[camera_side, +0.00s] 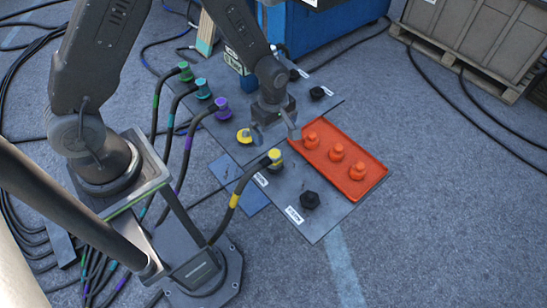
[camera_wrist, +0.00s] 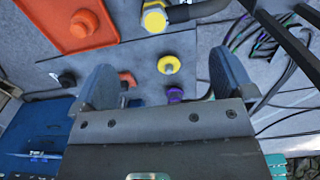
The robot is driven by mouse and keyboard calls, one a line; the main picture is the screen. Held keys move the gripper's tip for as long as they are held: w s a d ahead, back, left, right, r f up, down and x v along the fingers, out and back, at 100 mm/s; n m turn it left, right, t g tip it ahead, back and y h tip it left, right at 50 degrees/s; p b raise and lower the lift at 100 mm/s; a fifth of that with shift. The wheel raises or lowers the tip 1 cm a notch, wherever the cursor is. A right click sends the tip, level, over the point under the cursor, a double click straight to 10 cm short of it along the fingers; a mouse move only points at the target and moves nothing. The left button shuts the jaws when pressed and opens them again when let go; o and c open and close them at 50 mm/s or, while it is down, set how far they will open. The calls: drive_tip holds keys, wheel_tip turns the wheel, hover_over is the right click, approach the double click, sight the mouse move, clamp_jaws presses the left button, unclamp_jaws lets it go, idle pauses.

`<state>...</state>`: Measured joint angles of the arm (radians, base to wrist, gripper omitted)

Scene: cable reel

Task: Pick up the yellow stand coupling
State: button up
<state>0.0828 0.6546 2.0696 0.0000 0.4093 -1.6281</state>
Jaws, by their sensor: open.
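A yellow coupling (camera_side: 274,158) with a black cable carrying a yellow band sits near the middle of the dark plate, left of the red-orange tray. It shows at the top edge of the wrist view (camera_wrist: 154,18). A second yellow round piece (camera_side: 244,135) sits on the plate farther back, and in the wrist view it (camera_wrist: 169,64) lies between the fingers. I cannot tell for certain which one is the stand coupling. My gripper (camera_side: 275,134) is open and empty, above the plate between the two yellow pieces; its spread fingers frame the wrist view (camera_wrist: 166,78).
The red-orange tray (camera_side: 365,182) holds several orange pieces. Purple (camera_side: 222,110), teal (camera_side: 203,90) and green (camera_side: 186,72) couplings with cables stand along the left. A black knob (camera_side: 310,200) stands in front. A blue container (camera_side: 320,32) is behind.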

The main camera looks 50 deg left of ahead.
sight(273, 158)
wheel_tip(273, 158, down, 15)
drive_tip(key=shift+r, duration=0.2)
idle(0.5)
drive_tip(key=shift+c, duration=0.3)
drive_tip(key=c, duration=0.9)
drive_tip(key=shift+s+r, duration=0.1)
drive_tip(key=shift+r, duration=0.05)
drive_tip(key=shift+c, duration=0.2)
